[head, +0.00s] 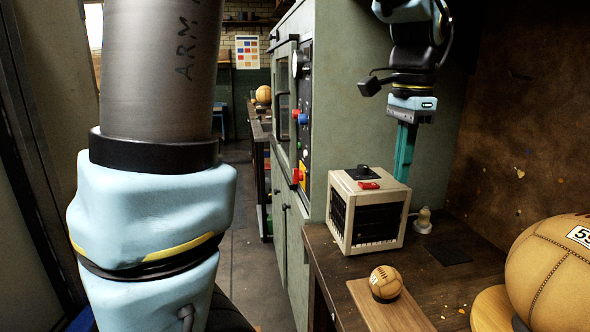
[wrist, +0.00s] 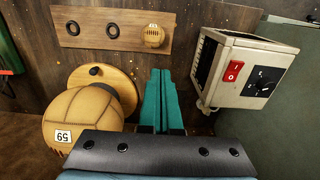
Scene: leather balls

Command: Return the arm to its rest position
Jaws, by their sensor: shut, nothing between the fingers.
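My gripper (head: 402,176) hangs from my arm at the upper right of the head view, pointing down beside the cream box. Its teal fingers lie together with nothing between them, as the wrist view (wrist: 161,78) also shows. The gripper appears apart from the things on the bench. A large tan leather ball (head: 556,268) with a number label stands at the right; it is at the lower left in the wrist view (wrist: 78,122). A small leather ball (head: 386,281) sits on a wooden board (head: 398,315); it also shows in the wrist view (wrist: 153,37).
A cream box (head: 396,198) with a dark grille and red switch (wrist: 234,70) stands on the dark bench (head: 460,285) near the gripper. A small bulb-like object (head: 423,221) is beside it. A green-grey cabinet (head: 340,110) rises behind. A floor aisle (head: 240,215) runs left of the bench.

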